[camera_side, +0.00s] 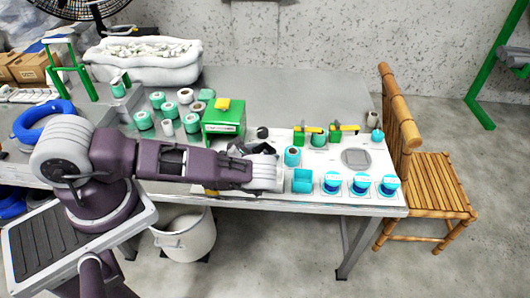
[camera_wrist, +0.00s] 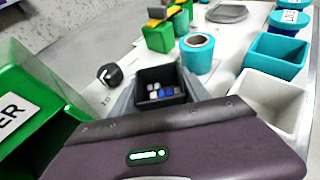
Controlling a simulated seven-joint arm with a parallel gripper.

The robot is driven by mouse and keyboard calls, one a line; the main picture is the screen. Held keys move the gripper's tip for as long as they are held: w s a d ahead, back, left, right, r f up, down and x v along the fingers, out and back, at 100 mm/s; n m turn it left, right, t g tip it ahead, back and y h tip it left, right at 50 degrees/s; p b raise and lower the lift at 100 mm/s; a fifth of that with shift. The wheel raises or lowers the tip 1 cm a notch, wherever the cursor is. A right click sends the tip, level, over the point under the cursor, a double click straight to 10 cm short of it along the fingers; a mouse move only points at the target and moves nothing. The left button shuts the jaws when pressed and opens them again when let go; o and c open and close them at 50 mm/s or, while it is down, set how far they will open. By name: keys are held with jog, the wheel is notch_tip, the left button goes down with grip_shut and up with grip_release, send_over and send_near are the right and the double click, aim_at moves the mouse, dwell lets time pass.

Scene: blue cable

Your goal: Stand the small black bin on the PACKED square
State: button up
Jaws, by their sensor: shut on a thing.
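The small black bin (camera_wrist: 150,98) sits between the two grey fingers of my gripper (camera_wrist: 160,88) in the wrist view. The fingers are shut on its sides. Several small blue, grey and dark cubes lie inside it. In the side view my gripper (camera_side: 262,149) is over the white board beside the green box, and the bin is hard to make out there. I cannot tell from these views whether the bin touches the surface. No PACKED lettering can be read in either view, so I cannot tell which square it is.
The green box (camera_side: 224,118) stands left of my gripper. A black knob-like piece (camera_wrist: 110,75), a teal spool (camera_wrist: 197,52), a teal open bin (camera_wrist: 275,60) and a white open bin (camera_wrist: 264,103) are close by. Several blue-lidded pots and a grey plate (camera_side: 356,158) lie right.

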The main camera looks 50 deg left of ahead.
jog(key=shift+f, duration=0.1)
jog(key=o, duration=1.4)
jog(key=shift+s, duration=0.1)
jog(key=v, duration=0.7)
jog(key=shift+s+r, duration=0.15)
jog(key=shift+r, duration=0.1)
